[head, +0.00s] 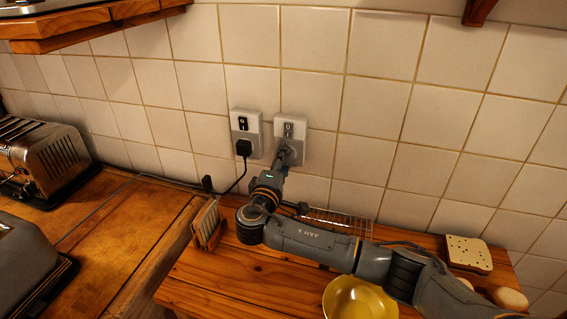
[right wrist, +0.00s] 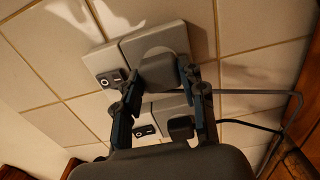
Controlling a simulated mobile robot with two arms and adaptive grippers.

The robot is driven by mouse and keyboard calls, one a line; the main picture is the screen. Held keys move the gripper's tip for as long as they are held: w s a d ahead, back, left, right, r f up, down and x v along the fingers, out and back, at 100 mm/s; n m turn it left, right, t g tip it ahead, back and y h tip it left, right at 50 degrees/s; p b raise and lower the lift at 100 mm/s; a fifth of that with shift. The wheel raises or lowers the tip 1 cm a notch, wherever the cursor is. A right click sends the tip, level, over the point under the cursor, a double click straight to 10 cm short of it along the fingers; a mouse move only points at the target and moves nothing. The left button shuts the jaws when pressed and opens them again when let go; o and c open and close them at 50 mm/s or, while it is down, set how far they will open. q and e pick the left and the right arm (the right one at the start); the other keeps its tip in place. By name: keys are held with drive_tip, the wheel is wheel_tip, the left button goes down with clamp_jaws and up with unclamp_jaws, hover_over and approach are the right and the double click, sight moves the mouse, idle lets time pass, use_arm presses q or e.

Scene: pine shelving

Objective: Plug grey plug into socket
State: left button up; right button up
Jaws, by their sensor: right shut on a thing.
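My right gripper (head: 284,152) reaches up to the right-hand wall socket (head: 293,128). In the right wrist view its fingers (right wrist: 163,82) are shut on the grey plug (right wrist: 164,70). In the head view the gripper mostly hides the plug. The left-hand socket (head: 240,121) holds a black plug (head: 244,148), also visible in the right wrist view (right wrist: 181,127). My left gripper is not in view.
A metal toaster (head: 48,155) stands on the left counter, and part of another appliance (head: 22,255) shows below it. A dark cable (head: 150,178) runs along the wall.

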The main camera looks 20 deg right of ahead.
drive_tip(key=shift+w+d+b, duration=0.3)
drive_tip(key=shift+w+b, duration=0.05)
drive_tip(key=shift+w, duration=0.1)
idle(0.5)
drive_tip(key=o, duration=1.1)
drive_tip(key=shift+o, duration=0.2)
drive_tip(key=shift+s+a, duration=0.1)
drive_tip(key=v, duration=1.1)
drive_tip(key=shift+s+a, duration=0.25)
drive_tip(key=shift+s, duration=0.05)
drive_tip(key=shift+f, duration=0.1)
